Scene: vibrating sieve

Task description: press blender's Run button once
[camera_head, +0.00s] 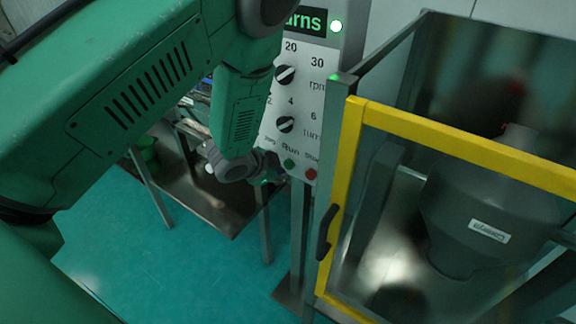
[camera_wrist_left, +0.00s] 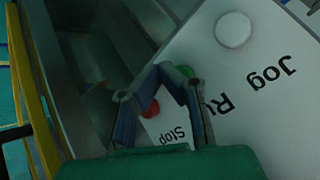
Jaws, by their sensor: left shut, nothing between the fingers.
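The blender's white control panel (camera_head: 300,110) stands upright in the middle of the head view. Its green Run button (camera_head: 290,163) is near the panel's lower edge, with the red Stop button (camera_head: 311,174) to its right. My left gripper (camera_head: 272,173) is shut and empty, just left of and below the Run button in the head view. In the left wrist view the fingertips (camera_wrist_left: 167,70) meet beside the green button (camera_wrist_left: 186,71) and partly cover it. The red button (camera_wrist_left: 151,108) shows between the fingers. I cannot tell whether the fingertips touch the panel. My right gripper is not in view.
A white Jog button (camera_wrist_left: 233,29) sits beside Run.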

